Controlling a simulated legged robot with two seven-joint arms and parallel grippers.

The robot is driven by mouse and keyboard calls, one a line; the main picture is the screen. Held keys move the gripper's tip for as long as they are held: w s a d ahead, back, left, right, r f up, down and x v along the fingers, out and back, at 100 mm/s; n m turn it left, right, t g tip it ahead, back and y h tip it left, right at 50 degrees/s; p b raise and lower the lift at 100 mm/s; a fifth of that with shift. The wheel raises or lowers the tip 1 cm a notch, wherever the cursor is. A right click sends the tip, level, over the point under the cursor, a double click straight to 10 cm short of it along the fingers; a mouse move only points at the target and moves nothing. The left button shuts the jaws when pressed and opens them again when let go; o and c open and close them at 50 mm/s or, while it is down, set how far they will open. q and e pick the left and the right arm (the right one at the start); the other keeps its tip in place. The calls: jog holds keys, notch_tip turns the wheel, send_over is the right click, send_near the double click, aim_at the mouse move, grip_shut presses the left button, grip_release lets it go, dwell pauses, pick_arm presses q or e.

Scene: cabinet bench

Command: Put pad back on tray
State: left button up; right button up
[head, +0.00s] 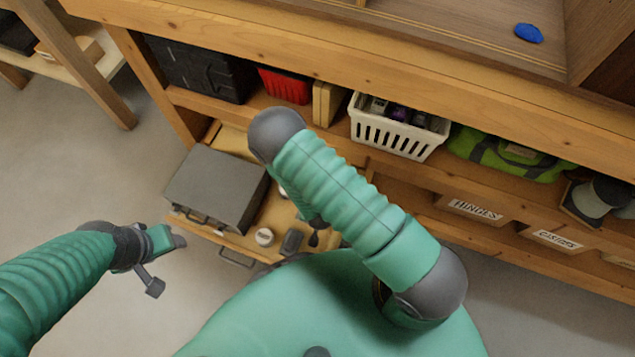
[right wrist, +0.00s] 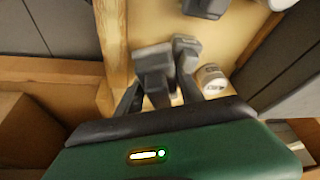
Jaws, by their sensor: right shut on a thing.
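The tray is a pulled-out wooden board (head: 240,243) low at the bench's left end; its pale surface also shows in the right wrist view (right wrist: 222,43). In that view my right gripper (right wrist: 162,80) is shut on a dark grey block, apparently the pad (right wrist: 152,58). The pad is over or against the tray near its raised edge; I cannot tell whether it touches. In the head view my arm hides the right gripper and the pad. My left gripper (head: 168,265) is open and empty, left of the tray above the floor.
On the tray are a grey metal case (head: 218,188), a white roll (head: 264,237) and a dark grey item (head: 292,242). The shelf above holds a black case (head: 198,70), a red bin (head: 285,84) and a white basket (head: 395,133). Floor at left is clear.

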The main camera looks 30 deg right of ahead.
jog(key=w+d+b, duration=0.2)
jog(key=w, duration=0.2)
jog(key=w+d+b, duration=0.1)
jog(key=w+d, duration=0.1)
jog(key=w, duration=0.2)
jog(key=w+d+b, duration=0.2)
jog(key=w, duration=0.2)
jog(key=shift+w+f+b, duration=0.15)
jog(key=shift+f+b, duration=0.1)
jog(key=shift+b, duration=0.1)
jog(key=shift+w+f+b, duration=0.1)
jog(key=shift+f+b, duration=0.4)
jog(key=shift+f, duration=0.1)
notch_tip(320, 180, down, 6)
jog(key=b, duration=0.4)
jog(key=shift+r, duration=0.4)
grip_shut()
jog(key=shift+f, duration=0.2)
jog(key=o, duration=1.5)
grip_release()
jog(key=shift+c, duration=0.2)
jog(key=shift+r, duration=0.1)
